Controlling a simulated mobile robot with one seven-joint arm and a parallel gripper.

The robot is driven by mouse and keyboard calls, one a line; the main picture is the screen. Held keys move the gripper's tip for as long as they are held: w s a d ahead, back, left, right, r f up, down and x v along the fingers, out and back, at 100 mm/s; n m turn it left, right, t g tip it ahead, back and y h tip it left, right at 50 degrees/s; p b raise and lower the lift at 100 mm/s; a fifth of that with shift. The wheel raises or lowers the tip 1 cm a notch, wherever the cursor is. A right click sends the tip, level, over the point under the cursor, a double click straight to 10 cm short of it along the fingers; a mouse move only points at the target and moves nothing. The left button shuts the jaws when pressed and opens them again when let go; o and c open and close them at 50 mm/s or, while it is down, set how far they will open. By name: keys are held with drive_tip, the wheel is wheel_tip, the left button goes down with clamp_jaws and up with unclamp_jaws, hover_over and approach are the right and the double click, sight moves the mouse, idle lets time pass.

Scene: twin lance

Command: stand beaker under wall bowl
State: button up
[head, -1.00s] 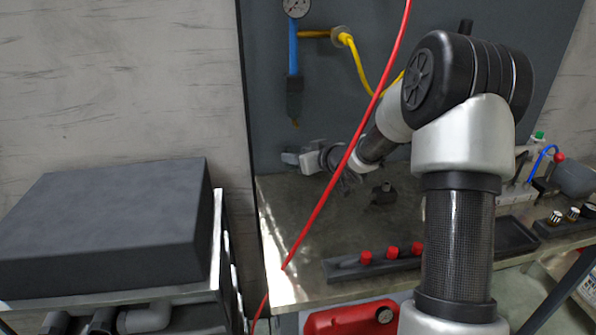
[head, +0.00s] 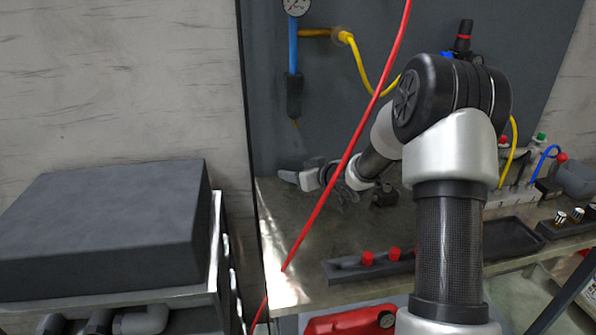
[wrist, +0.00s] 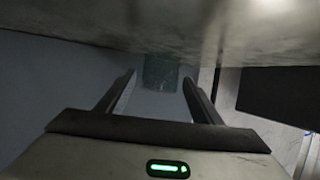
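My gripper (wrist: 158,80) shows in the wrist view with its two fingers apart, and it is open. I see no clear contact with either finger. In the head view my gripper (head: 287,177) is low over the left part of the table, pointing left; I cannot make out the beaker there. The wall bowl appears to be the dark cup (head: 294,95) below the blue pipe on the wall panel, with a thin tip under it. It is above my gripper.
The metal table (head: 300,250) has a rack with red knobs (head: 368,259) along its front. A small dark fitting (head: 384,194) stands right of the gripper. A red hose (head: 340,170) crosses the view. A dark block (head: 105,215) lies on the left cart.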

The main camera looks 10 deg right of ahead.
drive_tip(key=shift+r, duration=0.15)
drive_tip(key=shift+s+d+r, duration=0.1)
drive_tip(key=shift+s+r, duration=0.05)
drive_tip(key=shift+s, duration=0.05)
drive_tip(key=p+v, duration=0.2)
drive_tip(key=v, duration=0.9)
drive_tip(key=shift+s+r, duration=0.2)
drive_tip(key=shift+s, duration=0.05)
idle(1.4)
